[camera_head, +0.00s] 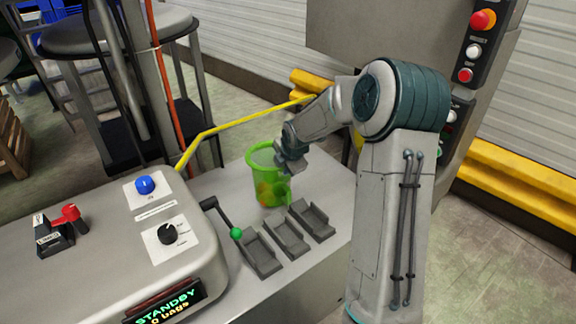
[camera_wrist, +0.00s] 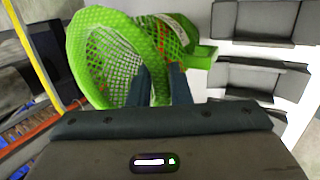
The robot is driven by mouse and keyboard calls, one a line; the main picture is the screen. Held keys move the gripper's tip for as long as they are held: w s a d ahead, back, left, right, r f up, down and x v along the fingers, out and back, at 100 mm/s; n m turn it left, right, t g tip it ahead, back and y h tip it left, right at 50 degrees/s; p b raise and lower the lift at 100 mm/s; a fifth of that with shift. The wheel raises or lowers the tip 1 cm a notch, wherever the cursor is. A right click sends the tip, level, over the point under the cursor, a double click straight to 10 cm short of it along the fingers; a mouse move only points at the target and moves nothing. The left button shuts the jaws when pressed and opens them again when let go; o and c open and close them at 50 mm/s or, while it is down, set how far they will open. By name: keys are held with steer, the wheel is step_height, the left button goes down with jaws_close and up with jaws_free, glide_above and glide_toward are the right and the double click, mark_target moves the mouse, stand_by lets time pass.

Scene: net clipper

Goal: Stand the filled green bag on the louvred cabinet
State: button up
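The green net bag (camera_head: 267,188) is upright over the grey machine top, with orange and red contents showing through its mesh. Its wide round mouth faces up. In the wrist view the bag (camera_wrist: 98,62) fills the upper left, with a printed label beside the mouth. My gripper (camera_head: 288,160) is at the bag's right upper side. In the wrist view its two dark fingers (camera_wrist: 162,78) stand close together with green bag material between them; they look shut on it. Whether the bag's base touches the surface is unclear. I cannot make out louvres on any cabinet.
Several grey cradles (camera_head: 287,236) and a green-knobbed lever (camera_head: 236,233) lie in front of the bag. A control box (camera_head: 120,262) reading STANDBY, 0 bags is at left. A yellow rail (camera_head: 235,126) runs behind. A button panel (camera_head: 478,50) is at upper right.

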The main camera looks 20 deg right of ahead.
steer(key=o, duration=0.3)
steer(key=a+p+v, duration=0.1)
steer(key=p+v, duration=0.1)
steer(key=v, duration=1)
steer(key=s+a+r+m+g, duration=0.1)
steer(key=s+a+r+m, duration=0.1)
steer(key=s+m, duration=0.9)
steer(key=s+a+r+m+g, duration=0.1)
steer(key=s+a+m, duration=0.1)
steer(key=s+m, duration=0.8)
steer(key=s, duration=0.8)
steer(key=shift+r+m+g+h, duration=0.3)
steer(key=shift+r+m, duration=0.1)
steer(key=shift+a, duration=0.1)
